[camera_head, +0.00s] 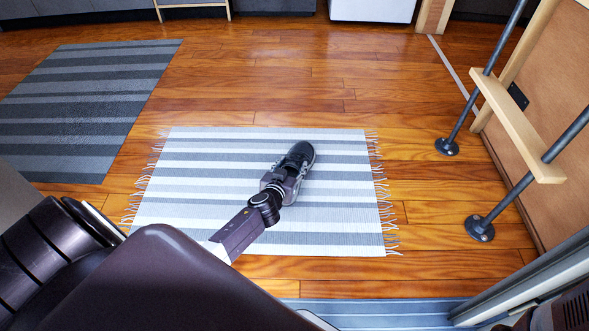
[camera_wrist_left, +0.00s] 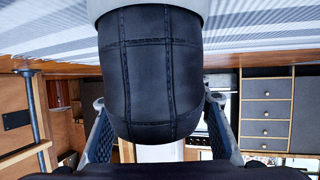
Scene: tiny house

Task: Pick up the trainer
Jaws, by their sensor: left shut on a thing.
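The trainer (camera_head: 300,155) is dark grey and black with a pale sole edge. In the head view it is over the grey and white striped rug (camera_head: 220,215), at the end of my left arm. My left gripper (camera_head: 283,178) is shut on it. In the left wrist view the trainer (camera_wrist_left: 150,70) fills the middle, with its dark stitched surface between the two fingers of my left gripper (camera_wrist_left: 155,130). I cannot tell whether the trainer touches the rug. My right gripper does not show.
A dark striped rug (camera_head: 95,95) lies at the upper left. A ladder-like frame with metal pipes and a wooden step (camera_head: 515,125) stands at the right. Wooden floor (camera_head: 290,85) is clear beyond the rug. Drawers (camera_wrist_left: 266,110) show in the left wrist view.

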